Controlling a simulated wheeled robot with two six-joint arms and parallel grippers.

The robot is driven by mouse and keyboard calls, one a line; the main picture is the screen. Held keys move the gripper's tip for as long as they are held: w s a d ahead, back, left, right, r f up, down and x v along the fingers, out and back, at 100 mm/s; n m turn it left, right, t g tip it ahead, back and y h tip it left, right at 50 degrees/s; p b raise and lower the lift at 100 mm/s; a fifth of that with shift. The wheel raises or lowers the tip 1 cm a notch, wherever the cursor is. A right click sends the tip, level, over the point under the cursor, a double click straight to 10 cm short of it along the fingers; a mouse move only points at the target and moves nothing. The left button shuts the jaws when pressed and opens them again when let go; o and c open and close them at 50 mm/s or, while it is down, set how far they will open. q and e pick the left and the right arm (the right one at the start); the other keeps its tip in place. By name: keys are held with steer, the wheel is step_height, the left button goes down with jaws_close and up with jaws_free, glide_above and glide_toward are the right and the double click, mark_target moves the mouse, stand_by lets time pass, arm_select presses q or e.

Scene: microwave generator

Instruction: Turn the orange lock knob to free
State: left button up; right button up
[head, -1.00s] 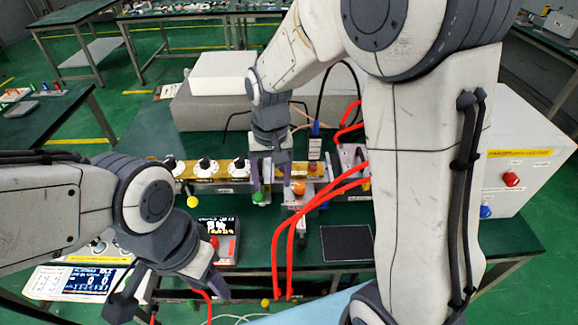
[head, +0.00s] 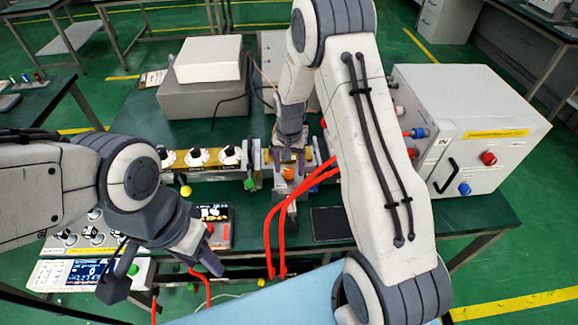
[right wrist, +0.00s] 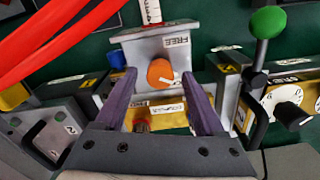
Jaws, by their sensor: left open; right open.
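The orange lock knob (head: 289,174) sits on a pale metal block along the brass rail. In the right wrist view the knob (right wrist: 160,72) shows a white mark towards its lower right. An upside-down FREE label (right wrist: 177,41) is on the block above it. My right gripper (right wrist: 161,76) is open, with one purple finger on each side of the knob; gaps show between fingers and knob. In the head view my right gripper (head: 290,168) comes down over the knob and partly hides it. My left gripper (head: 163,272) is open and empty at the front left, above the bench edge.
A green-ball lever (right wrist: 268,22) stands beside the block; white dials (head: 198,157) line the rail to the left. Red hoses (head: 272,225) loop just right of the knob. A white box (head: 470,130) with plugs stands at right. A dark pad (head: 331,224) lies in front.

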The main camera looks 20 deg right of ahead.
steer(key=shift+f, duration=0.4)
jaws_close()
steer(key=n, duration=0.5)
steer(key=shift+n, duration=0.4)
steer(key=n, duration=0.6)
steer(key=shift+a+b, duration=0.1)
steer(key=shift+b, duration=0.25)
